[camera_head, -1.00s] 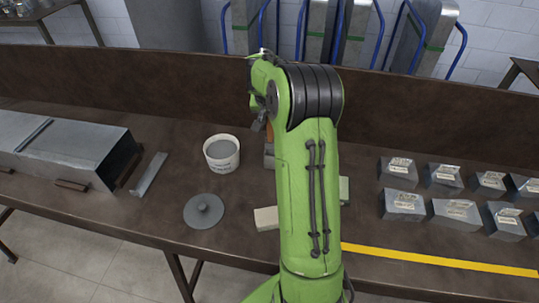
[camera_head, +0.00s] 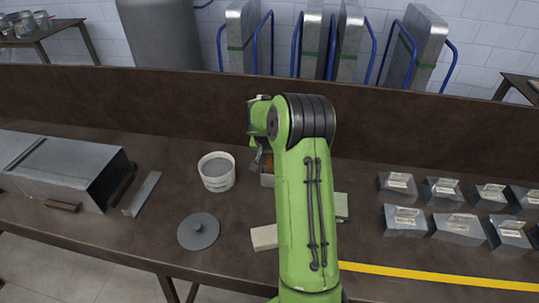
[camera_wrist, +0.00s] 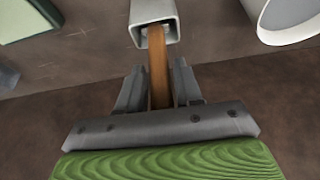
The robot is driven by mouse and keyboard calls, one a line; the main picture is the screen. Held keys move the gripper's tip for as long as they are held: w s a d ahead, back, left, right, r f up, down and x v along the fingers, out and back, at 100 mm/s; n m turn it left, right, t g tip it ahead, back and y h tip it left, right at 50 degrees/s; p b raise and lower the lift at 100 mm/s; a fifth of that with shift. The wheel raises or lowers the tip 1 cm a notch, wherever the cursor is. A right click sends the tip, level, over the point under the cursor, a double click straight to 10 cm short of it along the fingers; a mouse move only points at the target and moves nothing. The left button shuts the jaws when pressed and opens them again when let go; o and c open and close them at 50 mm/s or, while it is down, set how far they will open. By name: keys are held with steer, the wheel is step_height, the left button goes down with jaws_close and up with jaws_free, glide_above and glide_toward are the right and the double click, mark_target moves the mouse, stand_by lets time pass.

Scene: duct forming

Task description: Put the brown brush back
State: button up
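In the wrist view the brown brush (camera_wrist: 159,72) shows as an orange-brown handle running from between my fingers into the open mouth of a grey square holder (camera_wrist: 152,14). Its far end is hidden inside. My gripper (camera_wrist: 160,82) has one finger on each side of the handle, close against it, and looks shut on it. In the head view my gripper (camera_head: 259,160) is partly hidden by my arm, just above the holder (camera_head: 266,181), with a little of the brush showing.
A white bucket (camera_head: 217,172) stands close left of the holder. A grey round lid (camera_head: 198,231) and a pale block (camera_head: 264,237) lie in front. Sheet-metal duct (camera_head: 60,170) lies left, several metal blocks (camera_head: 458,227) right. The bench's back panel (camera_head: 150,105) rises behind.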

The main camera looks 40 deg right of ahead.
steer(key=shift+o, duration=1.2)
steer(key=s+a+r+n+p, duration=0.1)
steer(key=s+a+r, duration=0.1)
steer(key=a+r, duration=0.35)
steer(key=s+a+r+n+t, duration=0.1)
steer(key=s+a+r, duration=0.1)
steer(key=a+r, duration=0.35)
steer(key=s+a+r+n+p, duration=0.1)
steer(key=s+a+r, duration=0.2)
steer(key=r, duration=0.4)
steer(key=s+a+n+t+y, duration=0.1)
steer(key=s+a+n+y, duration=0.2)
steer(key=s+a+n, duration=0.4)
steer(key=s+a, duration=0.9)
steer(key=s, duration=0.3)
steer(key=shift+r+n+t+y, duration=0.3)
steer(key=shift+r+t, duration=0.1)
